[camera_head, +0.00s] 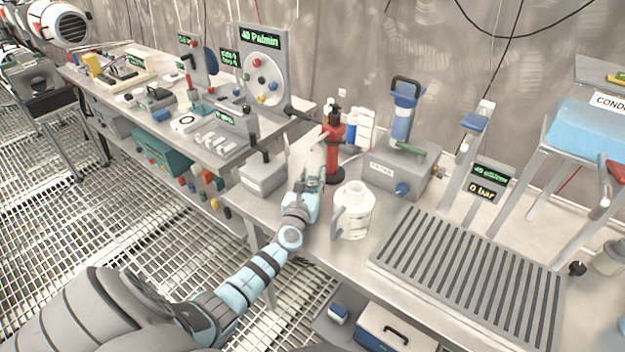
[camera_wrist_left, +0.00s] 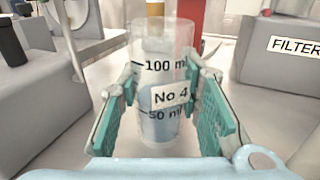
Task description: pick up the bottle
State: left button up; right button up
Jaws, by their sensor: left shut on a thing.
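The bottle (camera_wrist_left: 163,85) is clear, with 50 ml and 100 ml marks, a "No 4" label and pale blue liquid in its lower part. In the left wrist view it stands upright between the teal finger pads of my left gripper (camera_wrist_left: 165,112), which is shut on it. In the head view my left gripper (camera_head: 312,180) is over the front of the workbench, left of the white jug, and largely hides the bottle. I cannot tell whether its base touches the bench. My right gripper is not in view.
Close around are a white jug (camera_head: 355,212), a red stand (camera_head: 334,150), a grey box (camera_head: 263,178) and the grey filter box (camera_head: 400,172). A slatted grey rack (camera_head: 465,280) takes up the bench to the right. Instruments crowd the left bench (camera_head: 150,115).

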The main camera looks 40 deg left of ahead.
aim_at(310, 172)
pick_arm(q)
notch_tip(310, 172, up, 4)
jog(key=p, duration=0.3)
jog(key=p+v, duration=0.1)
jog(key=v, duration=0.3)
jog(key=p+v, duration=0.1)
jog(key=v, duration=0.3)
jog(key=shift+d+f, duration=0.1)
jog(key=shift+f, duration=0.15)
jog(key=v, duration=1)
jog(key=shift+w, duration=0.1)
